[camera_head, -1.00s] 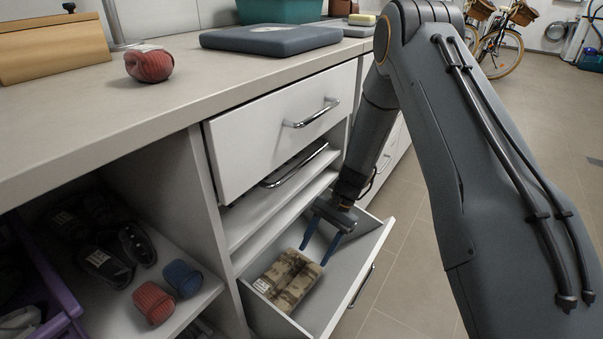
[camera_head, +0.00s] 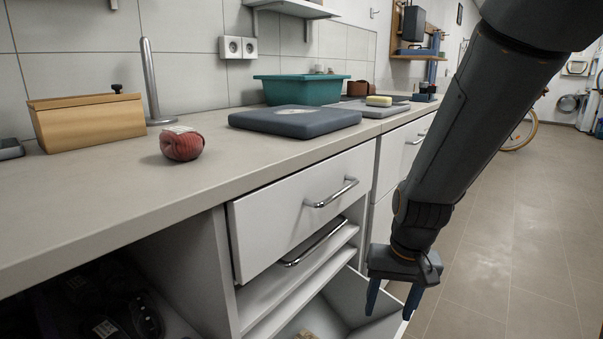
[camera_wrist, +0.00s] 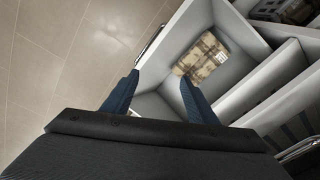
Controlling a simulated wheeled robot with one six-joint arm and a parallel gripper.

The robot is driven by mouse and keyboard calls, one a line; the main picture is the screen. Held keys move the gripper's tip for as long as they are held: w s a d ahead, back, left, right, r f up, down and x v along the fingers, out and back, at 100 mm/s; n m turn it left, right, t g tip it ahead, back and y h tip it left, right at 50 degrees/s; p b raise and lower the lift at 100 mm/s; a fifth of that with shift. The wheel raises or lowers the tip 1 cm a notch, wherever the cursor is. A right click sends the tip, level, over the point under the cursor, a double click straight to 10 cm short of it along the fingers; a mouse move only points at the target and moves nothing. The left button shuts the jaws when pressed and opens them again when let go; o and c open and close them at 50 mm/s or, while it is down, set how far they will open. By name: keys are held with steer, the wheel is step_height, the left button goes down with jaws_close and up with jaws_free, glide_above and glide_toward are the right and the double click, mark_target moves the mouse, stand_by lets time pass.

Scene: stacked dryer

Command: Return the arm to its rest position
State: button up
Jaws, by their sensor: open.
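My gripper (camera_head: 392,302) is open and empty, pointing down above the outer edge of the open lower drawer (camera_head: 352,290). In the wrist view its two blue fingers (camera_wrist: 158,98) stand apart with nothing between them. A camouflage-patterned packet (camera_wrist: 201,60) lies inside the drawer, apart from the fingers. Only a small piece of the packet shows at the bottom of the head view (camera_head: 307,334). My arm rises from the gripper toward the upper right.
The upper drawer (camera_head: 300,205) with its metal handle stands out beside my arm. The counter (camera_head: 110,190) holds a red yarn ball (camera_head: 182,143), a wooden box (camera_head: 88,120), a dark flat scale-like slab (camera_head: 295,121) and a teal tub (camera_head: 300,89). The floor (camera_head: 515,220) at right is clear.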

steer(key=s+d+r+n+t, duration=0.1)
steer(key=s+r+n, duration=0.1)
steer(key=s+r, duration=0.15)
steer(key=s+a+n+g, duration=0.1)
steer(key=s+a+n, duration=0.2)
steer(key=s+a, duration=0.55)
steer(key=s+a+n+g, duration=0.1)
steer(key=s+a+n, duration=0.3)
steer(key=a, duration=0.7)
steer(key=d+r+m+p, duration=0.3)
steer(key=d+r+p, duration=0.6)
steer(key=r+p, duration=0.4)
steer(key=s+d+r+m+p, duration=0.1)
steer(key=d+r+m+p, duration=0.3)
steer(key=d+r+p, duration=0.6)
step_height(320, 180, up, 3)
steer(key=p, duration=0.4)
steer(key=shift+d+h, duration=0.3)
steer(key=shift+c, duration=0.4)
